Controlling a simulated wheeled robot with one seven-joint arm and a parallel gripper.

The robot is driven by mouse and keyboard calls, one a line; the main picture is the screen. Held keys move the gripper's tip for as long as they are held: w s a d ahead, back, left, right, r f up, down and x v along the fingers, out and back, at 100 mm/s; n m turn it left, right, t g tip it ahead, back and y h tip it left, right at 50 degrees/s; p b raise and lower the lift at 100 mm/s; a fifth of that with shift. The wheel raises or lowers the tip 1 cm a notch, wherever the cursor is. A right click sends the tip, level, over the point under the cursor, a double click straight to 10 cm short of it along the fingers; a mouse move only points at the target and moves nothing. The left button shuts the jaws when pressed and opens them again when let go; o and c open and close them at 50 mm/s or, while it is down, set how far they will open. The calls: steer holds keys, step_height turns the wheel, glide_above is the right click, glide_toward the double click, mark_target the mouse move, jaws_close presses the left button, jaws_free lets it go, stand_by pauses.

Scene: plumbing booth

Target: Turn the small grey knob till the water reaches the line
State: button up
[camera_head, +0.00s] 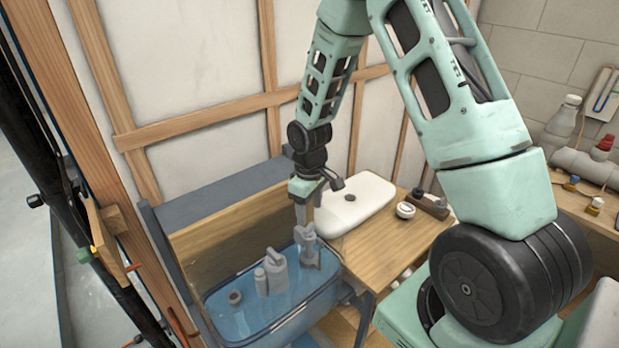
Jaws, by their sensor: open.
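A clear blue-tinted tank (316,303) stands low in front of the wooden panel, with water inside. A grey valve body (272,273) stands in the tank, left of a second grey fitting (309,254). My gripper (302,222) points down at the top of this second fitting, at the tank's back right. The jaws are open, but the gap between them is too small to make out. A small grey part (304,234) just under the fingertips may be the knob; I cannot tell whether they touch it. I cannot make out the fill line.
A white lid (354,204) lies on the wooden bench (399,242) right of the tank. A small white round part (405,210) sits beside it. Wooden studs (108,95) rise behind and left. A shelf at the right holds bottles and a red-capped item (604,145).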

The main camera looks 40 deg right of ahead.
mark_target(309, 227)
step_height(309, 227, up, 11)
steer(key=b, duration=0.1)
steer(key=shift+r+b, duration=0.15)
steer(key=shift+b, duration=0.2)
stand_by(0.3)
steer(key=s+a+n+b, duration=0.1)
steer(key=s+a, duration=0.4)
steer(key=a, duration=0.4)
steer(key=s+a+n+b, duration=0.1)
steer(key=s+a+b, duration=0.1)
steer(key=s+a, duration=0.5)
steer(key=s+a+n+b, duration=0.1)
steer(key=s+a, duration=0.7)
steer(key=s, duration=0.4)
steer(key=shift+a+f+n+y+b, duration=0.25)
steer(key=shift+n+y+b, duration=0.05)
steer(key=shift+n+b, duration=0.1)
